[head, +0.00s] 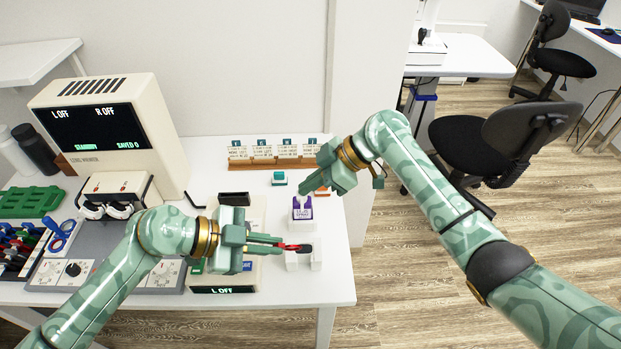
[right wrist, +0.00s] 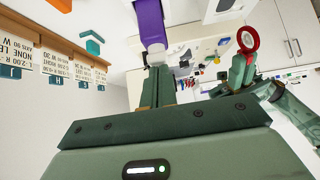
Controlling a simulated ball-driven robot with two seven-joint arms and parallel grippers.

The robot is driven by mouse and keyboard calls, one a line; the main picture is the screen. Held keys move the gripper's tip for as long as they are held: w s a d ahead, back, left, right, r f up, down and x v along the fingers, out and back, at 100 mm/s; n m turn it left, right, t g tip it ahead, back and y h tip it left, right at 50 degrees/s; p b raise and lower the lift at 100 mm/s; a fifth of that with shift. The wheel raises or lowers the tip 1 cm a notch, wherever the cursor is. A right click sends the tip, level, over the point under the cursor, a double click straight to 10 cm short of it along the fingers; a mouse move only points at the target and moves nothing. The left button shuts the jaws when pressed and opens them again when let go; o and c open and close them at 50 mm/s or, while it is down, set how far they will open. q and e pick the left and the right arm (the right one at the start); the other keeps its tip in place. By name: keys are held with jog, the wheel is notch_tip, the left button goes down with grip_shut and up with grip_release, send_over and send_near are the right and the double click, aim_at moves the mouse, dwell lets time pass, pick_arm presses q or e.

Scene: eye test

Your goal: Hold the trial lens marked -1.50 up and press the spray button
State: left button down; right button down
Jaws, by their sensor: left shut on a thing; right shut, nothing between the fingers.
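A red-rimmed trial lens (head: 297,247) is held at the tips of my left gripper (head: 279,243), which is shut on its handle. The lens also shows as a red ring in the right wrist view (right wrist: 247,39); its marking is not readable. A purple and white spray bottle (head: 302,212) stands upright on the table behind the lens. It also shows in the right wrist view (right wrist: 150,22). My right gripper (head: 303,192) is shut and empty, its fingertips close to the bottle's white top (right wrist: 155,53). I cannot tell whether they touch it.
A white holder (head: 303,262) stands below the lens. A wooden card rack (head: 275,160) and a teal block (head: 279,178) are behind. A cream monitor (head: 100,121) reads L OFF, R OFF, STANDBY, SAVED 0. Coloured lenses (head: 20,243) and a blue lens (head: 60,236) are at left.

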notch_tip(320, 180, up, 3)
jog(key=shift+w+f, duration=0.1)
pick_arm(q)
jog(key=shift+w, duration=0.1)
pick_arm(e)
jog(key=v, duration=1)
jog(key=shift+r, duration=0.55)
jog(key=v, duration=1.2)
